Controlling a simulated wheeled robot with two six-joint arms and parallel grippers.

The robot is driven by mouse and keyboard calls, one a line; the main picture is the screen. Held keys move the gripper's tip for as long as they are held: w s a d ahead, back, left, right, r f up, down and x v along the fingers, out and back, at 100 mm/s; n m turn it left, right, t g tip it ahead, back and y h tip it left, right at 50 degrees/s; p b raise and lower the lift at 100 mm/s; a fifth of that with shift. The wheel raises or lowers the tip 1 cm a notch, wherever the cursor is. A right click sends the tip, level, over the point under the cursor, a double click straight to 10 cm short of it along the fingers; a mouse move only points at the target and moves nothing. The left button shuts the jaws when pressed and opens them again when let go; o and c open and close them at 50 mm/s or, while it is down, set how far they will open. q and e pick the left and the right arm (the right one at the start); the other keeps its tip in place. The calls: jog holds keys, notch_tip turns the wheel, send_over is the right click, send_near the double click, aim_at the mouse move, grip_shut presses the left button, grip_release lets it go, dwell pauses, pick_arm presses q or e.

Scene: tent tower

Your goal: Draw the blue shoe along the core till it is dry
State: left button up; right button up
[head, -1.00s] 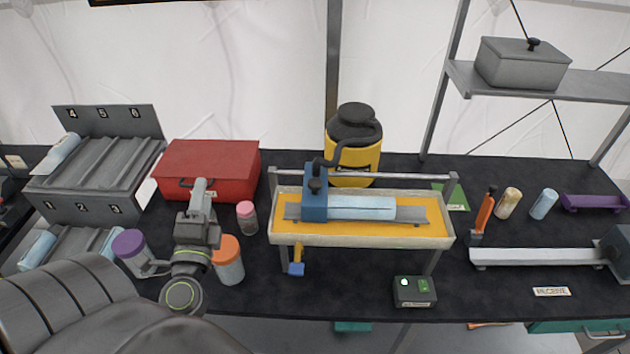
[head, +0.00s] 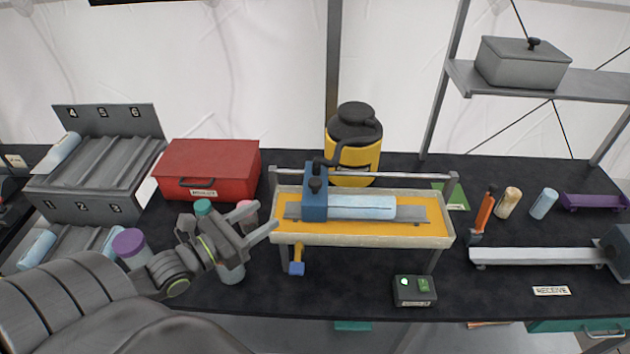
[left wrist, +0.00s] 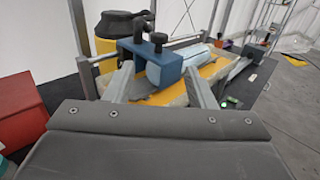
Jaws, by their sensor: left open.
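The blue shoe (head: 315,194) is a dark blue block with a black knob. It straddles the left end of the pale blue core (head: 362,207), which lies in a grey cradle over the yellow-floored tray (head: 350,241). In the left wrist view the shoe (left wrist: 152,57) stands ahead, with the core (left wrist: 190,58) running away behind it. My left gripper (head: 264,222) is open and empty, just left of the tray and short of the shoe. Its two fingers (left wrist: 160,88) spread toward the shoe in the left wrist view. My right gripper does not show.
A black-topped yellow canister (head: 357,150) stands behind the tray, with a dark hose. A red box (head: 208,170) and lidded jars (head: 130,246) are left. A small dark control box (head: 415,290) with lit green sits in front. The table's middle right front is clear.

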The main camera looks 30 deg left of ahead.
aim_at(310, 185)
pick_arm(q)
jog(key=b+x, duration=0.7)
jog(key=x, duration=0.7)
jog(key=shift+w, duration=0.25)
jog(key=shift+x, duration=0.85)
jog(key=shift+r, duration=0.1)
jog(key=shift+c, duration=0.4)
grip_shut()
